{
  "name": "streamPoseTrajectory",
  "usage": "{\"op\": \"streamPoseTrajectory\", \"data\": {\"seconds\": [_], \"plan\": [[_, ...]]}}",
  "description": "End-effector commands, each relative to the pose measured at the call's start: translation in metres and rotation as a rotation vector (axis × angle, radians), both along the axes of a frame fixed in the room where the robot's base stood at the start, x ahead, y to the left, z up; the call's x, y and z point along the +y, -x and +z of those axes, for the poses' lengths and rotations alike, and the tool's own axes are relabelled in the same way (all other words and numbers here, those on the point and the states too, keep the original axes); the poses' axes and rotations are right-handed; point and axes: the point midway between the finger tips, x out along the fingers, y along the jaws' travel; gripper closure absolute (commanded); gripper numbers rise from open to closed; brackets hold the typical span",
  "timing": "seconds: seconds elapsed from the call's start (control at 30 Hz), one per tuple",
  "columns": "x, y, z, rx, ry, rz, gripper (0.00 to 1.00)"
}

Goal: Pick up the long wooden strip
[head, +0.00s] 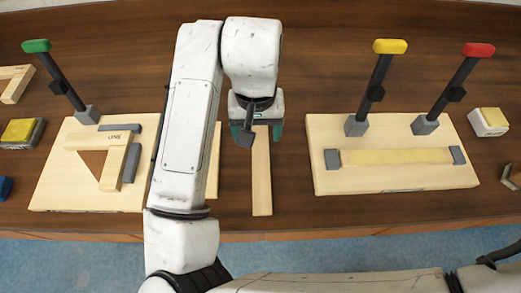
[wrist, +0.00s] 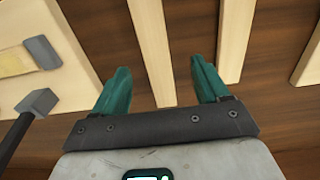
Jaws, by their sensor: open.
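A long pale wooden strip (head: 262,180) lies on the dark wooden table, running from under my gripper toward the front edge. My gripper (head: 257,132) is over the strip's far part, its teal fingers apart. In the wrist view my gripper (wrist: 160,75) is open, and the strip (wrist: 151,45) lies between the two fingers with gaps on both sides. Nothing is held. A second pale strip (head: 214,165) lies to the left, partly hidden by my arm; it also shows in the wrist view (wrist: 236,35), beside the right finger.
A board (head: 400,180) with yellow- and red-topped levers stands to the right. Another board (head: 60,190) with a wooden angle frame (head: 115,160) and a green-topped lever (head: 58,75) is at the left.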

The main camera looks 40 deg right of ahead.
Motion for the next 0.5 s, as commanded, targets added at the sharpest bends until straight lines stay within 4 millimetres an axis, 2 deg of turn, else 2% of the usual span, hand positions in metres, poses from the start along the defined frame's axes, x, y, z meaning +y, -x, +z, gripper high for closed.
{"op": "streamPoseTrajectory", "data": {"seconds": [0.1,0.27,0.5], "plan": [[0.000,0.000,-0.012,0.000,0.000,0.001,0.26],[-0.002,0.000,-0.021,0.000,0.000,-0.001,0.26],[-0.009,0.001,-0.053,0.001,-0.001,0.001,0.26]]}}
